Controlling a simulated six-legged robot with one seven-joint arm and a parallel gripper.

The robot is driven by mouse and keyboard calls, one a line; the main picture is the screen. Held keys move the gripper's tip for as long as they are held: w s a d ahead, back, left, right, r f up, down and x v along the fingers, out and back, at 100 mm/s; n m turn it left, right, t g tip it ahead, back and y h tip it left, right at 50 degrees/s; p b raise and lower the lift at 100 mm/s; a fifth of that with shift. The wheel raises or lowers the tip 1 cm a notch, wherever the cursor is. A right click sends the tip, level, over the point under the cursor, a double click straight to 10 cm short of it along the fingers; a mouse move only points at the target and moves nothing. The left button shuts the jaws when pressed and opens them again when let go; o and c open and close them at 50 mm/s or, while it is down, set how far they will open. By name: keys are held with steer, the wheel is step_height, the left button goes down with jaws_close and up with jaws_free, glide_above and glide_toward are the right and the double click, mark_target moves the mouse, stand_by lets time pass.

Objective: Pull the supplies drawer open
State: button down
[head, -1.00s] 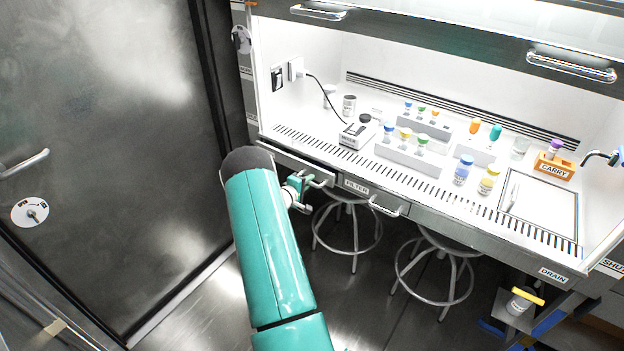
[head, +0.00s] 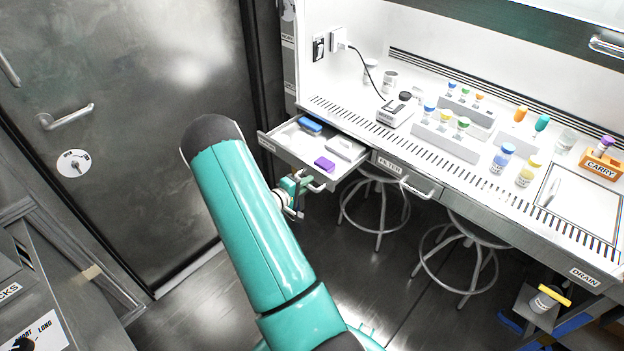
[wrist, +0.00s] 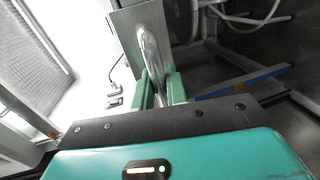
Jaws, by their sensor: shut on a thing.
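The supplies drawer (head: 283,157) stands pulled out from under the left end of the white workbench. Its inside shows, with a blue item (head: 310,125), a purple item (head: 324,164) and a pale grey item (head: 345,147) in it. My gripper (head: 297,191) is at the drawer's front, shut on its metal bar handle (head: 318,187). In the wrist view, the green fingers (wrist: 159,88) stand on either side of the shiny handle (wrist: 153,50). My teal arm covers part of the floor left of the drawer.
The closed filter drawer (head: 405,178) is to the right. Stools (head: 375,210) stand beneath the bench. Vials in racks (head: 447,140) and a small device (head: 397,110) stand on the bench. A metal door (head: 150,130) is at left.

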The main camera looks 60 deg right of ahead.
stand_by(0.3)
steer(key=c, duration=1.5)
jaws_free()
steer(key=shift+a, duration=0.1)
steer(key=v, duration=1.3)
steer(key=shift+a, duration=0.35)
steer(key=shift+w+r, duration=0.1)
